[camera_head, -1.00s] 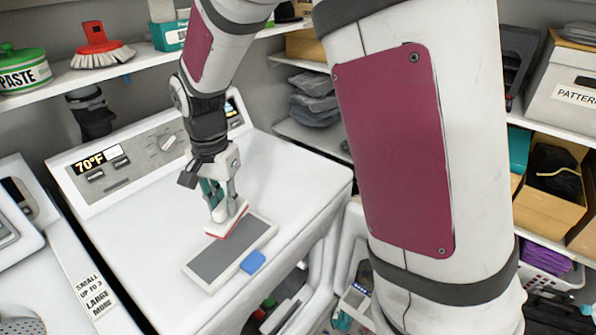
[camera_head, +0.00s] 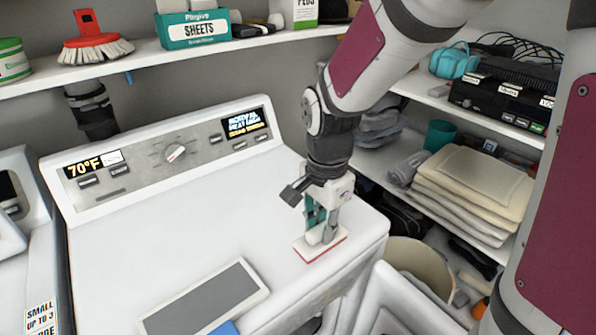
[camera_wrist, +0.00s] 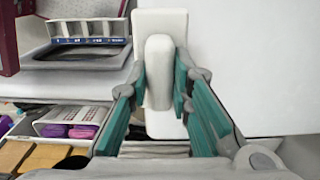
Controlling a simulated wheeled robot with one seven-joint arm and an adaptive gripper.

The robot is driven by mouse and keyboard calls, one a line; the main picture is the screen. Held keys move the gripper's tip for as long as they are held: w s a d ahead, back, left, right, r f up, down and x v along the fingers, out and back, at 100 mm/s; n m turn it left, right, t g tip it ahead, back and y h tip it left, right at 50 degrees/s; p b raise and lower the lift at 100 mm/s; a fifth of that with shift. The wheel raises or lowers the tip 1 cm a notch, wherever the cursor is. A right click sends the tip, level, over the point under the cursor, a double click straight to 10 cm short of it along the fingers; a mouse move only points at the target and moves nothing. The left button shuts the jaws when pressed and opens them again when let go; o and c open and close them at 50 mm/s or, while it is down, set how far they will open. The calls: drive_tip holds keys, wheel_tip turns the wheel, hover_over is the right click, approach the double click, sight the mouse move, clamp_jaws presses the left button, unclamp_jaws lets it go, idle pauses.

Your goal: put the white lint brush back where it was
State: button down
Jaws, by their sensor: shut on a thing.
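The white lint brush (camera_head: 319,245) has a flat white head with a red underside. It is at the right front part of the white machine's top (camera_head: 215,222), near its edge. My gripper (camera_head: 322,228) points down with its teal-lined fingers shut on the brush's handle. In the wrist view the white handle (camera_wrist: 158,75) sits between the two fingers (camera_wrist: 160,95). I cannot tell whether the red underside touches the machine top or hovers just above it.
A grey flat pad (camera_head: 205,300) lies on the machine top at the front, with a blue item (camera_head: 224,328) beside it. A control panel (camera_head: 165,158) runs along the back. Right of the machine are a beige bin (camera_head: 420,262) and shelves with folded cloths (camera_head: 470,190).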

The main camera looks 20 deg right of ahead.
drive_tip(key=w+d, duration=0.1)
drive_tip(key=w, duration=0.3)
drive_tip(key=w+d+f, duration=0.1)
drive_tip(key=w, duration=0.3)
drive_tip(key=w+d, duration=0.1)
drive_tip(key=w, duration=0.3)
drive_tip(key=shift+w+d+f, duration=0.15)
drive_tip(key=shift+w, duration=0.25)
drive_tip(key=shift+f, duration=1.75)
drive_tip(key=shift+f, duration=0.1)
drive_tip(key=c, duration=1.5)
unclamp_jaws()
drive_tip(key=shift+o, duration=0.2)
wheel_tip(320, 180, up, 12)
drive_tip(key=s+r+n+t, duration=0.2)
drive_tip(key=s+r+n, duration=0.5)
drive_tip(key=s, duration=0.5)
drive_tip(key=s+n+t, duration=0.3)
drive_tip(key=s+n, duration=0.3)
drive_tip(key=s, duration=0.7)
drive_tip(key=shift+s+d+r+n, duration=0.15)
drive_tip(key=shift+s+n, duration=0.05)
drive_tip(key=shift+n, duration=0.1)
